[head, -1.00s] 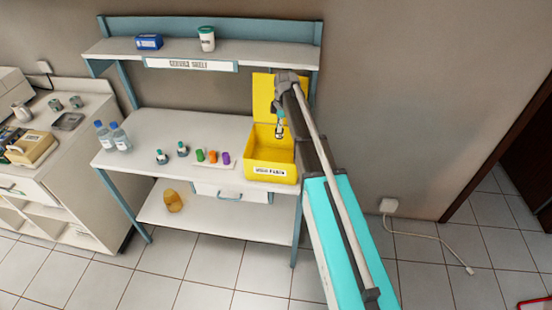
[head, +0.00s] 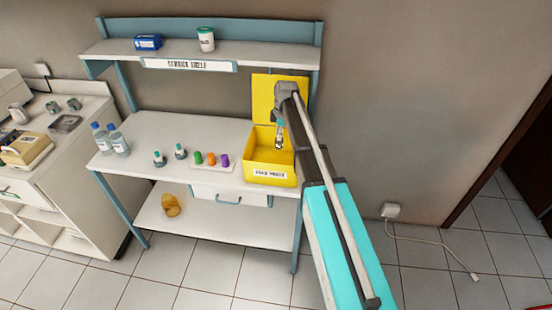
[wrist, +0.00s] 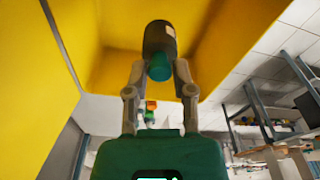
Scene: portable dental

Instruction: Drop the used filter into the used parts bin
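The used parts bin (head: 270,178) is an open yellow box with a raised lid, at the right end of the bench in the head view. My gripper (head: 279,141) points down inside the bin's opening. In the wrist view my gripper (wrist: 159,68) has its two fingers closed on the used filter (wrist: 159,40), a dark cylinder with a teal end and a pale label patch. The bin's yellow walls (wrist: 105,35) surround the filter there. In the head view the filter is too small to tell apart from the fingertips.
Clear bottles (head: 118,140) stand at the bench's left end. An upper shelf (head: 185,52) runs behind. An amber object (head: 171,205) lies on the lower shelf.

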